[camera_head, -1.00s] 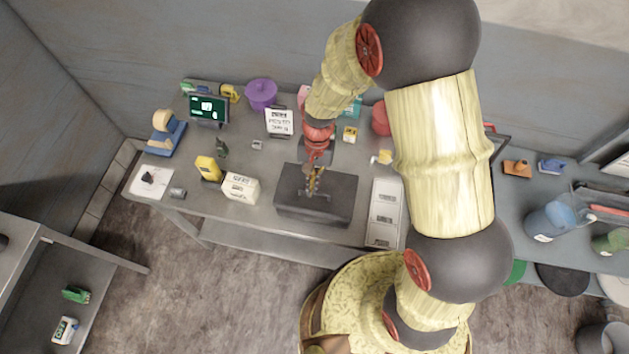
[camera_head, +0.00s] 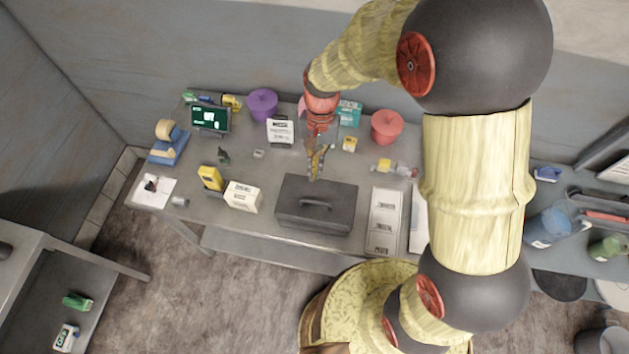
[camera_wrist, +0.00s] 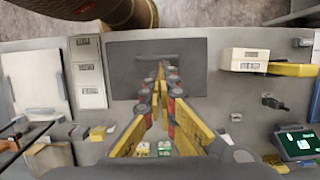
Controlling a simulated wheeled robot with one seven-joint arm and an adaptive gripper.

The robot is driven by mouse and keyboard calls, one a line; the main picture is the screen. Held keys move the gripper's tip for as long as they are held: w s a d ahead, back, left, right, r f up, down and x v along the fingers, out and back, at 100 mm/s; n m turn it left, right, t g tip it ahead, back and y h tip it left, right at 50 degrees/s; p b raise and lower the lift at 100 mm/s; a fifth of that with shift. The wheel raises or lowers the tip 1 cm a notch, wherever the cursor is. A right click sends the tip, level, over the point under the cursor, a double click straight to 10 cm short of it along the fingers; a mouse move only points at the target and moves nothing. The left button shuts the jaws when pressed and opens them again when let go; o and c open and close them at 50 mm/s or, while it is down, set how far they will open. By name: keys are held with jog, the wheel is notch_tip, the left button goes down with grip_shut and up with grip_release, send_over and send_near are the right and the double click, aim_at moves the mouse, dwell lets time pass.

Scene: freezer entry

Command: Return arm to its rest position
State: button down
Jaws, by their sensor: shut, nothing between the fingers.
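My gripper (camera_head: 316,164) is above the back edge of a dark grey box with a handle (camera_head: 300,215), which sits on the grey counter. In the head view the fingers point down and look close together, with nothing held. My arm rises from them to the upper right. In the wrist view my yellow-padded gripper (camera_wrist: 160,80) reaches toward the same dark box (camera_wrist: 125,50). The box lid looks closed. The gap between my fingertips and the box is hard to judge.
A white box (camera_head: 242,196), a yellow device (camera_head: 210,178) and a small monitor (camera_head: 209,118) stand left of the box. A purple pot (camera_head: 262,103) and a red pot (camera_head: 387,127) stand behind.

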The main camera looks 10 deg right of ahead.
jog(key=shift+v, duration=1.1)
jog(key=s+d+n+t+h+b, duration=0.1)
jog(key=s+d+n+t+b, duration=0.3)
jog(key=b, duration=1.8)
jog(key=s+d+t, duration=0.4)
jog(key=s+d, duration=0.4)
jog(key=s, duration=0.1)
jog(key=shift+s+f, duration=0.3)
jog(key=shift+s, duration=0.05)
